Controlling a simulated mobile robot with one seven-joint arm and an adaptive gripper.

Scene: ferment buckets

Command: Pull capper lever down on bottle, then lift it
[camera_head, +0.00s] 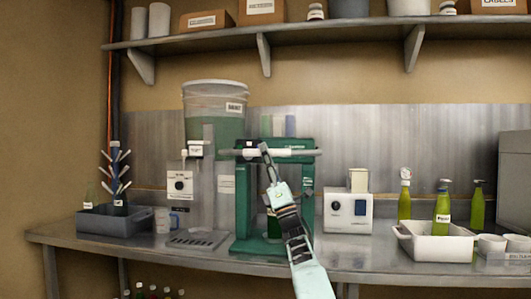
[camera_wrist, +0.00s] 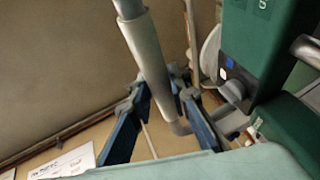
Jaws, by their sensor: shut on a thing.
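The green bench capper (camera_head: 242,205) stands upright on the steel counter. Its lever (camera_head: 300,152) is a pale bar lying nearly level across the capper's top. My gripper (camera_head: 265,150) reaches up in front of the capper and is shut on the lever. In the wrist view, the blue fingers of my gripper (camera_wrist: 158,98) sit on both sides of the grey lever bar (camera_wrist: 146,50). The capper's green head (camera_wrist: 262,45) is at the right there. A dark bottle (camera_head: 273,224) stands inside the capper frame, partly hidden behind my arm; its cap is not visible.
A clear bucket (camera_head: 213,100) and a white device (camera_head: 180,185) stand left of the capper. A white box device (camera_head: 347,212) is close on its right. Farther right are green bottles (camera_head: 404,200) and a white tray (camera_head: 440,247). A shelf (camera_head: 340,34) runs above.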

